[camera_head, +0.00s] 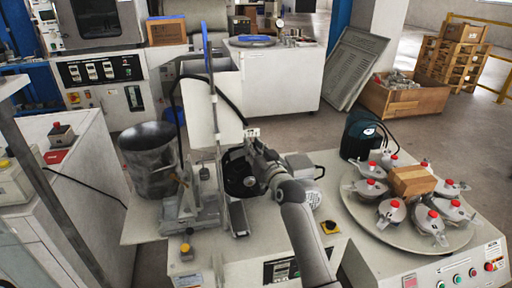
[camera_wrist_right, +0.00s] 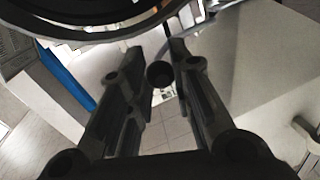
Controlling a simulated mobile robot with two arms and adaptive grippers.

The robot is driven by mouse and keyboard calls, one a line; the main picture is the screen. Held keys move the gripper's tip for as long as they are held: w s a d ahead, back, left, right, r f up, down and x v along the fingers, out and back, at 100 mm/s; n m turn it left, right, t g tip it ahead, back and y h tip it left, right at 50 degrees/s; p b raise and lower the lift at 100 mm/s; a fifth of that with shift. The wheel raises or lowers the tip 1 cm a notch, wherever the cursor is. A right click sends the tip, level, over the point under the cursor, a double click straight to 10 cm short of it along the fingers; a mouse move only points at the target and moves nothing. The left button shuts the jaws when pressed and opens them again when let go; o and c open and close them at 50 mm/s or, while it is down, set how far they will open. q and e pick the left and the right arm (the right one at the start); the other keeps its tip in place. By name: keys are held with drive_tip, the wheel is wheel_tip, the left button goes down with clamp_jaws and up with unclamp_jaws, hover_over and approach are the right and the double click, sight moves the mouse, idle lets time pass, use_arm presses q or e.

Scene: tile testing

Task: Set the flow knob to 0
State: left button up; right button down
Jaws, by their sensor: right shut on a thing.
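My right arm reaches in from the bottom of the head view. Its gripper (camera_head: 252,143) is at the machine in the middle, beside a small white label plate. In the right wrist view my right gripper (camera_wrist_right: 158,55) has its two dark fingers on either side of a small dark round knob (camera_wrist_right: 160,74), and it is shut on it. I take this for the flow knob. Its marking and the value it points to cannot be read. In the head view the knob is hidden by my gripper. My left gripper is not in view.
A metal bucket (camera_head: 149,165) stands left of the machine. A round plate (camera_head: 362,218) with several red-topped pots and a wooden block (camera_head: 411,180) is at the right. A blue-topped upright post (camera_head: 210,85) stands just left of my gripper.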

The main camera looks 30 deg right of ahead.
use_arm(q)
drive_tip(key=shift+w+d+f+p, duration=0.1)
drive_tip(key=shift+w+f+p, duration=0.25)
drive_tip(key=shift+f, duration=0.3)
use_arm(e)
drive_tip(key=shift+w+a, duration=0.25)
drive_tip(key=shift+a, duration=0.75)
drive_tip(key=c, duration=1.3)
unclamp_jaws()
drive_tip(key=shift+a, duration=0.15)
drive_tip(key=shift+o, duration=0.2)
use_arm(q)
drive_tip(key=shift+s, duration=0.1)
use_arm(e)
drive_tip(key=s, duration=0.8)
drive_tip(key=shift+a, duration=0.15)
drive_tip(key=shift+f, duration=0.1)
